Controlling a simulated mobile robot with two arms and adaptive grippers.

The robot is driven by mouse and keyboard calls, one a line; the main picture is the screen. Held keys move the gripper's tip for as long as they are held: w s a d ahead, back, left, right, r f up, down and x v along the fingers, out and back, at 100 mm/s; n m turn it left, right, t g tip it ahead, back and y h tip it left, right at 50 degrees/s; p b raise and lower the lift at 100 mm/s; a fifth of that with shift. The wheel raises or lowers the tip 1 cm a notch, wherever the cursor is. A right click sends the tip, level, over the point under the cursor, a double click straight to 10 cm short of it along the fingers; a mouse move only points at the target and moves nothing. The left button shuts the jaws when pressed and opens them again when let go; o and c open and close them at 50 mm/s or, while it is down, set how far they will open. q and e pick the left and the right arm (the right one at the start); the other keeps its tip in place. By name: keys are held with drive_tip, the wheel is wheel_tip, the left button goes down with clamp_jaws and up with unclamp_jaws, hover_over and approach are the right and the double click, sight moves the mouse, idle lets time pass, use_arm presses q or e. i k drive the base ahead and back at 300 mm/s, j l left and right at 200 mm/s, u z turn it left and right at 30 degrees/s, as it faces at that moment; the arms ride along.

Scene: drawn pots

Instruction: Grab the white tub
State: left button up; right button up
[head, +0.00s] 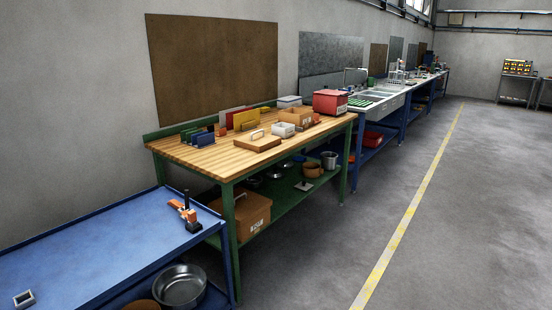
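A small white tub-like container (283,130) stands on the wooden-topped bench (190,157), near its front edge. It is small in the head view, so I cannot tell its contents. A paler grey-white box (289,101) stands further back on the same bench; I cannot tell whether it is a tub. Neither of my grippers shows in the head view, and nothing is seen holding the white container.
A wooden board with a handle (257,144) lies left of the white container. A cardboard box (296,117) and a red box (330,102) stand behind and right. A blue table (110,250) is nearest. Open floor (330,230) lies right of the benches.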

sight(285, 130)
drive_tip(key=i+l+z, duration=0.1)
drive_tip(key=i+z, duration=0.15)
drive_tip(key=i, duration=0.25)
drive_tip(key=i+z, duration=0.2)
drive_tip(key=i, duration=0.35)
drive_tip(key=i+j+z, duration=0.25)
drive_tip(key=i, duration=0.25)
drive_tip(key=i+j+z, duration=0.2)
drive_tip(key=i, duration=0.3)
drive_tip(key=i+l+u, duration=0.2)
drive_tip(key=i, duration=0.2)
drive_tip(key=i+u, duration=0.2)
drive_tip(key=i, duration=0.25)
